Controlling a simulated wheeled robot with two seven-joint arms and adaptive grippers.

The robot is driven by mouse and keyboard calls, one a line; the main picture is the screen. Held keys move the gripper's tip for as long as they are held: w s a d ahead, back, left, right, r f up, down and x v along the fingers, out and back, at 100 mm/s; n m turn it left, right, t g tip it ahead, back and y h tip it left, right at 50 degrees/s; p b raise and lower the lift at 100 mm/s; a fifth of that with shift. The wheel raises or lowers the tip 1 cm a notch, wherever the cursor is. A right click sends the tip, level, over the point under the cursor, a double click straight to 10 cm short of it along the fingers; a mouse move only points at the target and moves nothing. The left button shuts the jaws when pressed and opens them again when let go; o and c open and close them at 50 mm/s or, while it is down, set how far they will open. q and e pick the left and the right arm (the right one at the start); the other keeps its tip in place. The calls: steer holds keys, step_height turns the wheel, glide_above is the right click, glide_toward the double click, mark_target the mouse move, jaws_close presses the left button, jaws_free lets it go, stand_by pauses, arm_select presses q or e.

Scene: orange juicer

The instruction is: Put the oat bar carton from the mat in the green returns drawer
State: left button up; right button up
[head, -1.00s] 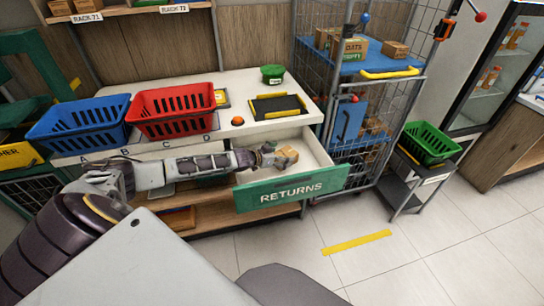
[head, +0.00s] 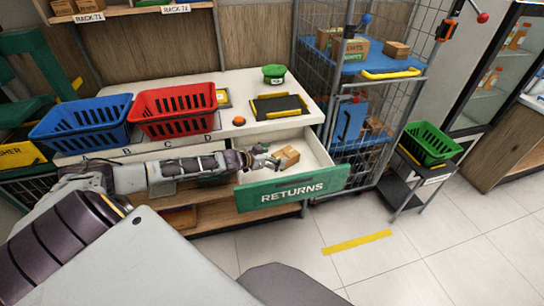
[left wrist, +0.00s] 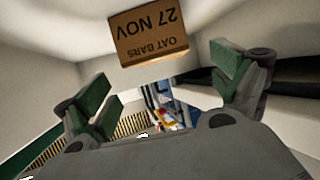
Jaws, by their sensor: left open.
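The oat bar carton (head: 286,157) is a small brown box inside the open returns drawer (head: 293,190), which has a green front. In the left wrist view the carton (left wrist: 148,35) shows its "OAT BARS 27 NOV" face, upside down in the picture. My left gripper (head: 268,158) is at the drawer's left side, just left of the carton and apart from it. In the left wrist view its green-padded fingers (left wrist: 165,88) are spread wide with nothing between them. The dark mat (head: 279,106) on the counter is empty. My right gripper is not in view.
A red basket (head: 173,110) and a blue basket (head: 80,122) stand on the counter, left of the mat. A green tub (head: 274,74) stands behind the mat. A wire cage trolley (head: 365,100) is close to the drawer's right.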

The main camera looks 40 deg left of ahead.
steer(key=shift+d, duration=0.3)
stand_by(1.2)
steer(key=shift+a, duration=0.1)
